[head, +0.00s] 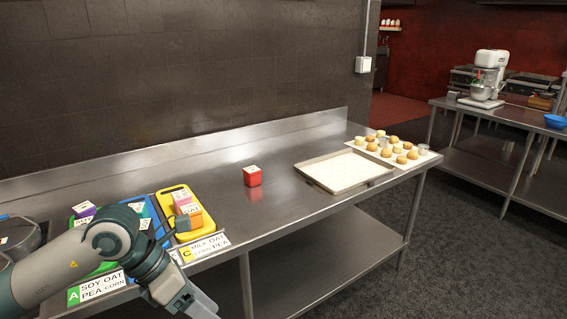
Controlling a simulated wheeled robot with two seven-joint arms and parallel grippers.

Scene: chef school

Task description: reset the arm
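My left arm comes in from the lower left, over the near left end of the steel table (300,215). Its gripper (200,302) points down and right at the bottom edge of the picture, in front of the table's front edge. The finger part is partly cut off, so I cannot tell whether it is open or shut. I see nothing clearly held in it. My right arm and gripper are not in view.
Beside the arm lie a yellow board (198,226) with cubes, a blue board (158,222) and a partly hidden green board (76,222). A red cube (252,175) stands alone mid-table. A baking tray (343,171) and a tray of buns (425,158) lie right.

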